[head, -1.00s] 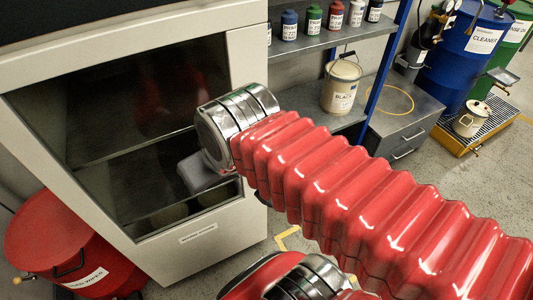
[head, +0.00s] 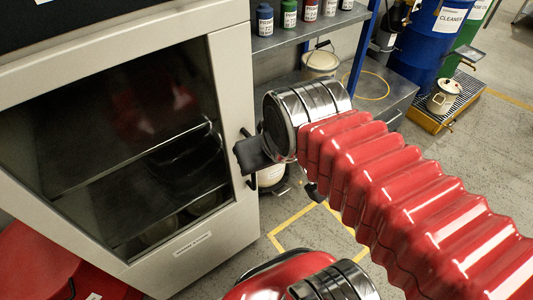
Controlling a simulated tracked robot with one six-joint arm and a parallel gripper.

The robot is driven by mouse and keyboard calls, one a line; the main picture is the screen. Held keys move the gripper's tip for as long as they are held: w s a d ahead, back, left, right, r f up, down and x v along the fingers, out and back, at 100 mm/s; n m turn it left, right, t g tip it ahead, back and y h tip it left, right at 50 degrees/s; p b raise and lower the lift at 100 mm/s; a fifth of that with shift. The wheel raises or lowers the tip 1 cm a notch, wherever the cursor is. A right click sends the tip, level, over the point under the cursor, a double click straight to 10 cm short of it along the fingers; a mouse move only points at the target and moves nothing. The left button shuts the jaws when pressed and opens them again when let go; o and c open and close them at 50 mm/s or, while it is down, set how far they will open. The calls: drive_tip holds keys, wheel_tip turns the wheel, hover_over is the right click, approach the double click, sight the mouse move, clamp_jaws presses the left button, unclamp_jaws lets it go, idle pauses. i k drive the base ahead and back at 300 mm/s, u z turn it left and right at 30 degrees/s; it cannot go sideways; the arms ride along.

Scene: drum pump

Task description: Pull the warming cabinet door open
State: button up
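The warming cabinet door (head: 228,115) fills the left of the head view, a pale grey frame around a dark glass pane (head: 110,130). No gap shows along its right edge, so it looks shut. A dark handle (head: 251,184) shows at that edge, partly hidden by my gripper. My gripper (head: 252,155) is a dark grey block beyond the metal wrist, beside the handle at the door's right edge. Its fingers are not clear, and I cannot tell whether they grip the handle or only overlap it in the picture.
A red drum (head: 35,262) stands at the lower left by the cabinet. A shelf (head: 310,32) with small bottles and a pale tin (head: 321,62) stand behind my arm. Blue (head: 430,40) and green drums are at the upper right. Bare floor with yellow lines (head: 290,222) lies right of the cabinet.

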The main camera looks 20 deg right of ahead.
sight(162, 270)
drive_tip(key=z, duration=0.8)
drive_tip(key=k, duration=1.3)
drive_tip(key=u, duration=1.1)
drive_tip(key=i, duration=0.9)
